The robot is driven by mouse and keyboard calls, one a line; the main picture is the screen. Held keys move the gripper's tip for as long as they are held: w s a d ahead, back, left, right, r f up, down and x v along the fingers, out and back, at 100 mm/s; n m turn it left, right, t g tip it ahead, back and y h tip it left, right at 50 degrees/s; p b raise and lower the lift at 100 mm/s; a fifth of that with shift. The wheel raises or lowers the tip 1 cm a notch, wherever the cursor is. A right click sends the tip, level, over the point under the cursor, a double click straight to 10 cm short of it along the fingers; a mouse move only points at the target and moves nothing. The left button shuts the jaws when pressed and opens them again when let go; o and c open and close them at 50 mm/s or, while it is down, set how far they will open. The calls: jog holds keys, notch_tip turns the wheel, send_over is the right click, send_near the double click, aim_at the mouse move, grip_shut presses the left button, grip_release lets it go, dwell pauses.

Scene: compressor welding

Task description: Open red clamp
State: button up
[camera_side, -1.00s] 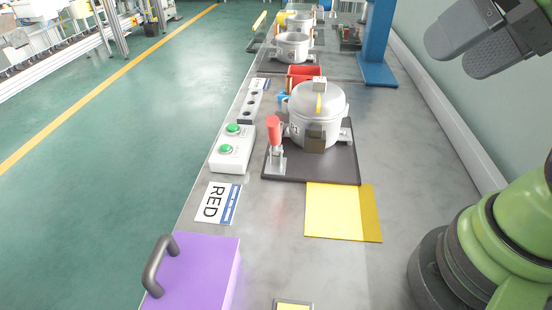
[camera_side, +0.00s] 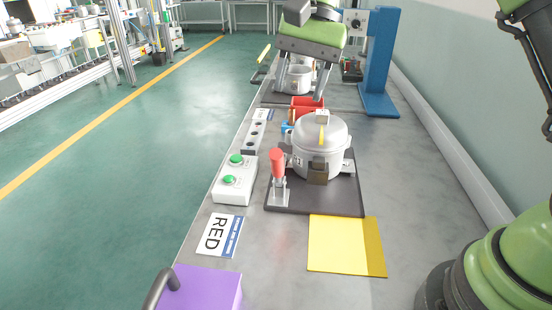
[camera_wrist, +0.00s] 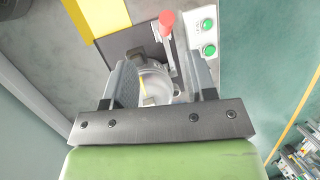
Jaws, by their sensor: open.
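The red clamp (camera_side: 277,163) stands at the left front corner of a dark base plate (camera_side: 315,208), its red handle upright. A silver compressor (camera_side: 322,148) sits on the same plate, to the right of the clamp. My gripper (camera_side: 298,98) is open, above and behind the compressor in the side view, fingers pointing down. In the wrist view, the compressor (camera_wrist: 152,85) shows between my fingers (camera_wrist: 162,80), partly hidden by them. The red handle (camera_wrist: 167,19) shows beyond the fingertips, and I see no contact with it.
A white box with two green buttons (camera_side: 234,184) stands left of the clamp. A RED label (camera_side: 220,236), a yellow pad (camera_side: 345,245) and a purple box with a handle (camera_side: 205,287) lie in front. A blue post (camera_side: 380,60) stands at the back right.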

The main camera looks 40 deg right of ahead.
jog(key=m+g, duration=0.1)
send_near(276, 170)
jog(key=x, duration=0.8)
jog(key=shift+s+a+r, duration=0.1)
jog(key=shift+s+a, duration=0.05)
jog(key=shift+a, duration=0.15)
jog(key=shift+c, duration=0.5)
grip_shut()
